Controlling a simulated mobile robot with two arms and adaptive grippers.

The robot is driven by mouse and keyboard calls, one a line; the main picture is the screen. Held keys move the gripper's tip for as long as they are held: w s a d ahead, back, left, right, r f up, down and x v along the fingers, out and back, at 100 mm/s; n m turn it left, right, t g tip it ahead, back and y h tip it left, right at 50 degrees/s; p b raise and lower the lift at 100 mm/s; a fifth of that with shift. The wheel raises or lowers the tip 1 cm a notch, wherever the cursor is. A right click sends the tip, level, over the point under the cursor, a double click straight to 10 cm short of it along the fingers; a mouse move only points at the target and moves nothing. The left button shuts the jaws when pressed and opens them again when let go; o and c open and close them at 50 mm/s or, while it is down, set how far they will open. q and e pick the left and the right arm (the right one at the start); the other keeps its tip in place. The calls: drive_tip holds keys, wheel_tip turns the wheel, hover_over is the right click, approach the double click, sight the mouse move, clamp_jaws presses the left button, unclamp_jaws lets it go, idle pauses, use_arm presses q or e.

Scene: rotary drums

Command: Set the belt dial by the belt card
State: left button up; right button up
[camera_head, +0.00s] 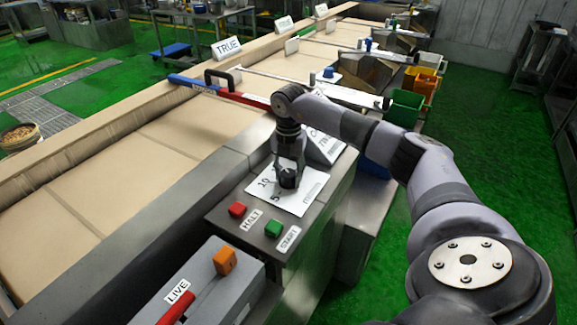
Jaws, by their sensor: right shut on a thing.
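The belt dial's white scale plate (300,198) lies on top of a grey metal control box; the figures 10 and 5 show on it. My right gripper (289,180) points down over the plate and is shut on the dial knob at its middle. The fingers hide the knob and its pointer, so I cannot tell its setting. A white card (325,147) with dark print stands tilted just behind the plate. My arm covers part of it, and its text cannot be read in full. My left gripper is not in view.
On the box stand a red HALT button (237,210) and a green START button (273,229). Nearer is a grey box with an orange block (225,261) and a red LIVE handle (172,312). A wide beige conveyor (120,190) runs along the left. Coloured bins (405,108) stand at right.

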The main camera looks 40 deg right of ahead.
sight(289, 173)
drive_tip(key=shift+d, duration=0.1)
drive_tip(key=o, duration=1.2)
drive_tip(key=shift+c, duration=0.2)
wheel_tip(289, 173, up, 12)
idle(0.3)
